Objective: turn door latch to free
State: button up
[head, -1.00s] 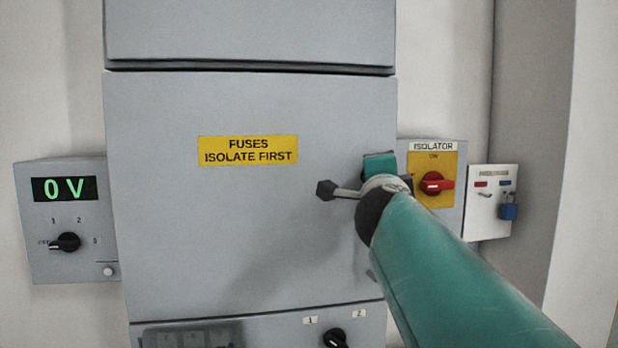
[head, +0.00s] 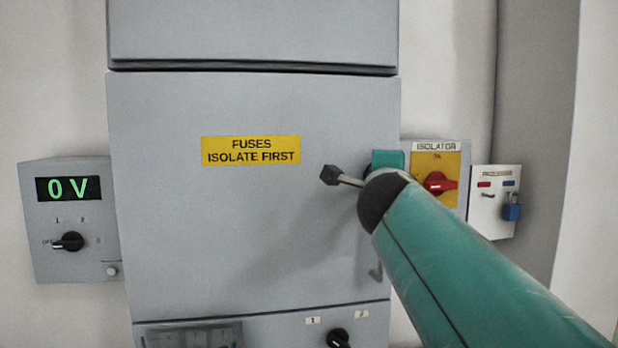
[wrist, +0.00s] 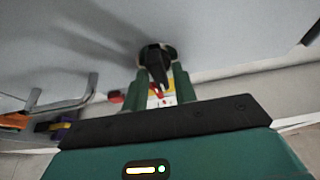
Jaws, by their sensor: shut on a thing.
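The door latch (wrist: 154,58) is a black knob on a round dark base on the grey door, seen in the wrist view. My gripper's green fingers (wrist: 161,76) are shut on it, one on each side. The knob looks slanted in that view. In the head view my gripper (head: 388,160) is at the right edge of the grey cabinet door (head: 230,230), and my forearm hides the latch. The door looks closed and carries a yellow "FUSES ISOLATE FIRST" label (head: 251,150).
A grey door handle (wrist: 58,105) stands out near the latch. Right of the cabinet are a red isolator switch (head: 436,184) and a white box with a blue padlock (head: 511,208). A panel reading "0 V" (head: 68,189) is at left.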

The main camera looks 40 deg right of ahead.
jog(key=o, duration=0.6)
jog(key=shift+o, duration=0.2)
jog(key=v, duration=1.4)
